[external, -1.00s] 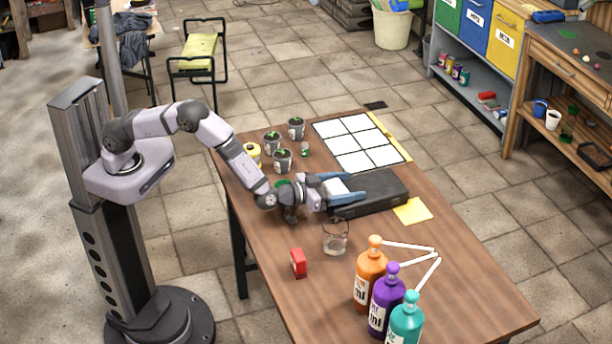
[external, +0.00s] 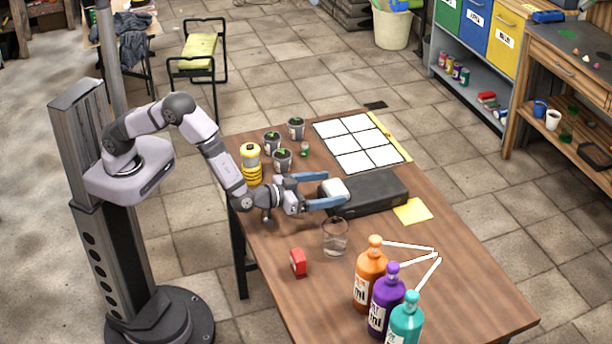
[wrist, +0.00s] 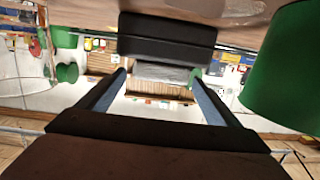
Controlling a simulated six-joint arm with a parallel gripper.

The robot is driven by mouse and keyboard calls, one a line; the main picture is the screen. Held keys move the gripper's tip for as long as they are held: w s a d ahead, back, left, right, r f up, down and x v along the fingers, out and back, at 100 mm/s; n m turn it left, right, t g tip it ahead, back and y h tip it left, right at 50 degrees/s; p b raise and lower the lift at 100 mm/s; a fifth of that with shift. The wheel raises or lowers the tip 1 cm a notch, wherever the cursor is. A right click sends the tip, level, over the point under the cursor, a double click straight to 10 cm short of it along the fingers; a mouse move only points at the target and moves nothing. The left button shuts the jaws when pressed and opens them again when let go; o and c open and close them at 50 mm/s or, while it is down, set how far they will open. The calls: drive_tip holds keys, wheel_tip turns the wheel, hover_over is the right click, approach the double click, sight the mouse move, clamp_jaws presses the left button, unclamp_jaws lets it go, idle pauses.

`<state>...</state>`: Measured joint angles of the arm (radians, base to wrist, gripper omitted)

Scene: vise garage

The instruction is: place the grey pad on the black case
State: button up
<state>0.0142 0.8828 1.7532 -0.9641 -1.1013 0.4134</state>
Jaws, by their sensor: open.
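The black case (external: 370,192) lies flat on the table, and shows in the wrist view (wrist: 165,38). The light grey pad (external: 333,188) rests on top of the case at its left end. It also shows in the wrist view (wrist: 162,73), against the case and beyond the fingertips. My gripper (external: 327,190) is open, with its blue fingers pointing at the pad from the left. In the wrist view, my gripper (wrist: 158,76) has a finger on each side of the pad, with gaps between.
A clear glass (external: 335,238) stands close in front of the gripper, with a red block (external: 298,263) nearby. Several potted plants (external: 283,160) and a yellow container (external: 251,164) stand behind. Several bottles (external: 388,300) stand at the front right; a yellow note (external: 412,211) lies beside the case.

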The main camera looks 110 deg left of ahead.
drive_tip(key=shift+v, duration=2.55)
